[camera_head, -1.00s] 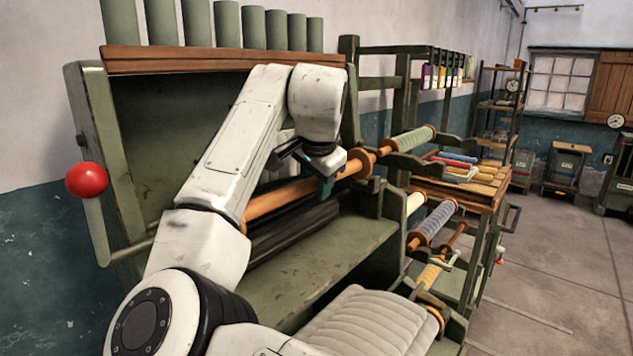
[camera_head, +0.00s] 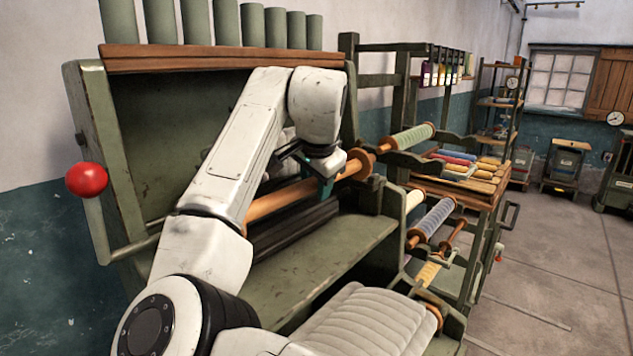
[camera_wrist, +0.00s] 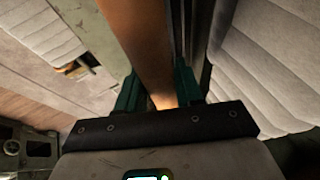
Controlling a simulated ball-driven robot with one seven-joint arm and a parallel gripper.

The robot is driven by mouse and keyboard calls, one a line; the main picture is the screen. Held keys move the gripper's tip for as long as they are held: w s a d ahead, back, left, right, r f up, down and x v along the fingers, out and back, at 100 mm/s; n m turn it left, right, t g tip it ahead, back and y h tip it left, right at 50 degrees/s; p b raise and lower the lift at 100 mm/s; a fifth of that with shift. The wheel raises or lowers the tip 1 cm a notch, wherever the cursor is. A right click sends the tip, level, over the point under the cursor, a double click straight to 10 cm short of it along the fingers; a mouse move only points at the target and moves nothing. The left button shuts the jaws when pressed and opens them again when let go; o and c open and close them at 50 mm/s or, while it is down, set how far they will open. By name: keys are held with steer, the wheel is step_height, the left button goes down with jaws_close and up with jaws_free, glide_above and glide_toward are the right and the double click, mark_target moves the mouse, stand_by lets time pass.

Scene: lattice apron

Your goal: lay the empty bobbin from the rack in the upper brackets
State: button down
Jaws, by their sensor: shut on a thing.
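The empty bobbin, a bare orange-brown wooden roller (camera_head: 277,203) with a round end flange (camera_head: 362,163), lies slantwise across the front of the green machine. My gripper (camera_head: 325,185) is shut around its bare shaft near the right flange. In the wrist view the shaft (camera_wrist: 145,45) runs between the two teal fingers of my gripper (camera_wrist: 158,92). A green bracket arm (camera_head: 400,163) is close to the right flange. I cannot tell whether the flange rests in it. My arm hides the bobbin's left end and any bracket there.
A bobbin with green thread (camera_head: 412,137) lies just beyond the right flange. Lower right, a blue-grey wound bobbin (camera_head: 432,222) and a yellow one (camera_head: 428,273) sit in the rack. A red-knobbed lever (camera_head: 87,180) stands left.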

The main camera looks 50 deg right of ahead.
steer(key=shift+f, duration=1.6)
stand_by(1.0)
steer(key=c, duration=0.6)
jaws_free()
steer(key=shift+c, duration=0.2)
steer(key=b+v, duration=0.1)
steer(key=v, duration=0.9)
steer(key=shift+s+a+r, duration=0.15)
steer(key=shift+r, duration=0.15)
